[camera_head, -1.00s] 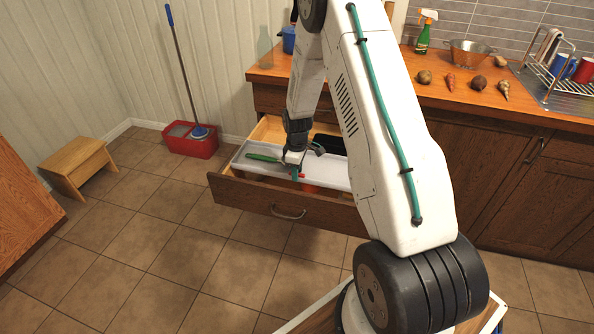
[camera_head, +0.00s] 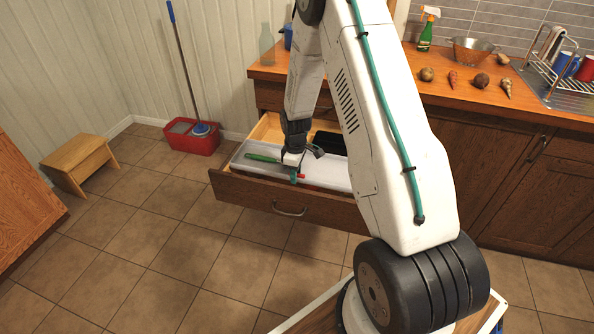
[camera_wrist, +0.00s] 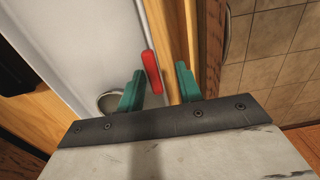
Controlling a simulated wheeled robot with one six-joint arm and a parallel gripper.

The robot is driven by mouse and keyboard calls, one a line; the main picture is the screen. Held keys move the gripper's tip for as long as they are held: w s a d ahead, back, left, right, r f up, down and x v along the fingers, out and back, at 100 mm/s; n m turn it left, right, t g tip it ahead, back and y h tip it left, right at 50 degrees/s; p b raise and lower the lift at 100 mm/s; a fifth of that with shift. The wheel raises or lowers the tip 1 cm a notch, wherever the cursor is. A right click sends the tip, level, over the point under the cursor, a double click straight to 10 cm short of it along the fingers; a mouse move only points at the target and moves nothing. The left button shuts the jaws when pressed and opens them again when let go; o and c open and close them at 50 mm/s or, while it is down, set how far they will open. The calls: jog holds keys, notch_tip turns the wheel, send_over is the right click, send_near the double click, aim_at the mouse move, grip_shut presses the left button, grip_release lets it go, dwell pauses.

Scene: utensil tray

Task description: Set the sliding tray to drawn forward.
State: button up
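The sliding tray (camera_head: 335,178) is a long pale grey-white tray across the front part of the open drawer (camera_head: 245,190), near its front board. In the wrist view the tray (camera_wrist: 85,40) lies left of a light wood strip, with the drawer's front board on the right. My gripper (camera_head: 295,178) points down at the tray's front side. In the wrist view its two teal fingers (camera_wrist: 158,88) are apart, with nothing clearly held between them. The left finger is over the tray side, the right one near the front board. Whether they touch the tray cannot be told.
A green-handled utensil (camera_head: 262,158) lies in the tray. A red handle (camera_wrist: 151,72) lies close beside the fingers. A black object (camera_head: 330,142) sits behind the tray in the drawer. The counter (camera_head: 440,92) stands above. The floor before the drawer is clear.

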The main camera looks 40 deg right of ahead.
jog(key=shift+d, duration=0.15)
jog(key=shift+r, duration=0.3)
notch_tip(320, 180, up, 7)
jog(key=shift+r, duration=0.1)
dwell(0.5)
jog(key=s+a+r+m, duration=0.2)
jog(key=s+a+r, duration=0.3)
jog(key=s+r, duration=0.5)
jog(key=s+a+r+m+t, duration=0.1)
jog(key=s+a+r+m, duration=0.2)
jog(key=s+a+r, duration=0.3)
jog(key=s+a+r+m, duration=0.2)
jog(key=s+a+r, duration=0.4)
jog(key=s+r, duration=0.8)
jog(key=s, duration=0.3)
jog(key=shift+s+a+m, duration=0.15)
jog(key=shift+a+m, duration=0.05)
jog(key=shift+m, duration=0.1)
